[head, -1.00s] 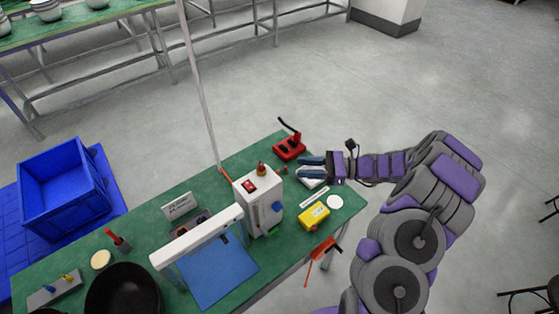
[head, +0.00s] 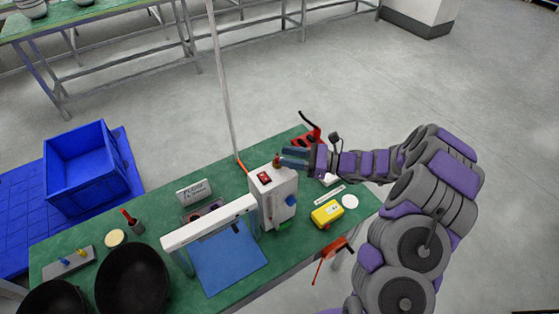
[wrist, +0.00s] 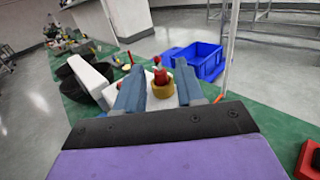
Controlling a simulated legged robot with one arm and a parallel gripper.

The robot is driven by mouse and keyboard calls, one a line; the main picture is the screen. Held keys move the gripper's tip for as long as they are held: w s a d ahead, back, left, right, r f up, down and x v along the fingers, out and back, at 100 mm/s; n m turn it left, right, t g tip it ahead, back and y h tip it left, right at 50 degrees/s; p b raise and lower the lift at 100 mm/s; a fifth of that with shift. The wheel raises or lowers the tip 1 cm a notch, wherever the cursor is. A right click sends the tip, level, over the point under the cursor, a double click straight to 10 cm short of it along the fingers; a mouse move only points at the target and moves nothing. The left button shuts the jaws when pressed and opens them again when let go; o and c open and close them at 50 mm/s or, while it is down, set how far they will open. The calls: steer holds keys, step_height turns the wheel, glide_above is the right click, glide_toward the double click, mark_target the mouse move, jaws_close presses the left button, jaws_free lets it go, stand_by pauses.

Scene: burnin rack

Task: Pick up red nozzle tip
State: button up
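The red nozzle tip (head: 277,158) stands upright on top of the white machine box (head: 284,190). In the wrist view the red tip (wrist: 160,76) shows above a brass-coloured base, in the gap between my two fingers. My gripper (head: 287,157) is level with it, coming from the right, with its fingertips very close to it. The fingers (wrist: 159,88) are spread, with visible space on both sides of the nozzle. I cannot tell whether the fingertips reach past it or stop just short.
A red device with a black lever (head: 308,135) stands behind my gripper. A yellow box (head: 326,214) and a white disc (head: 350,201) lie in front. A thin pole (head: 222,80) rises behind the machine. A blue crate (head: 85,165) sits on the floor at left.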

steer(key=a, duration=0.4)
steer(key=a+b, duration=0.1)
steer(key=a, duration=0.1)
steer(key=shift+w+a+r, duration=0.1)
steer(key=shift+w+a, duration=0.1)
steer(key=shift+w, duration=0.15)
steer(key=shift+d, duration=0.3)
steer(key=shift+d+r, duration=0.1)
steer(key=shift+d, duration=0.2)
steer(key=c, duration=0.6)
steer(key=shift+a, duration=0.15)
jaws_close()
